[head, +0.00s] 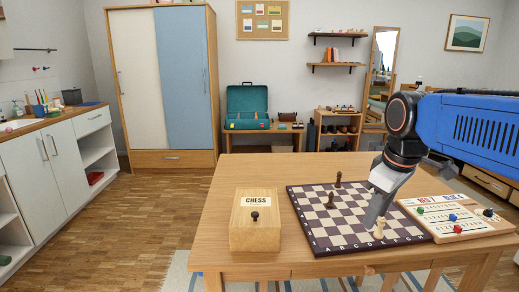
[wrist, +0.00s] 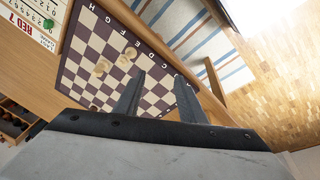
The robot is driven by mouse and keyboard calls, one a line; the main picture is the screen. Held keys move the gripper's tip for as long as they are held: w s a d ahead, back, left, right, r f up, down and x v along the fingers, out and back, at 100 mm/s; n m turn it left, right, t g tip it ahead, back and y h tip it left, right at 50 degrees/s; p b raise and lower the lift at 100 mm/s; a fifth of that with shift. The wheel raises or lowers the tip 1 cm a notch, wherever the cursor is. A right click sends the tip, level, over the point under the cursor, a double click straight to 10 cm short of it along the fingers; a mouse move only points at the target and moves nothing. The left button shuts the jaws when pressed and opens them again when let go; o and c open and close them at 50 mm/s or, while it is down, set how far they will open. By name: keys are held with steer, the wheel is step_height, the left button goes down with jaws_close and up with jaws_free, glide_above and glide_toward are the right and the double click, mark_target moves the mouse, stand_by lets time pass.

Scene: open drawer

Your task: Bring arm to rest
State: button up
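My gripper (head: 374,218) is over the front right part of the chessboard (head: 312,222), pointing down. In the wrist view its two grey fingers (wrist: 160,98) stand apart with nothing between them. A light chess piece (head: 380,228) stands close by the fingertips in the head view; I cannot tell whether they touch. Two dark pieces stand farther back on the board, one upper (head: 338,180) and one lower (head: 330,201). The wrist view shows pale pieces (wrist: 103,66) on the board, left of the fingers.
The wooden table (head: 220,210) carries a wooden CHESS box (head: 254,228) left of the board and a score board (head: 472,229) with coloured knobs at right. A wardrobe (head: 172,110), a teal toolbox (head: 248,105) and a mirror (head: 383,50) stand behind. Open floor lies left of the table.

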steer(key=s+d+f+m+t, duration=0.1)
steer(key=s+f+m+t, duration=0.1)
steer(key=s+f+m, duration=0.5)
steer(key=s+f, duration=0.6)
steer(key=shift+s+d+f+m, duration=0.15)
steer(key=shift+s+m, duration=0.15)
steer(key=shift+s, duration=0.05)
steer(key=shift+d, duration=0.1)
stand_by(0.8)
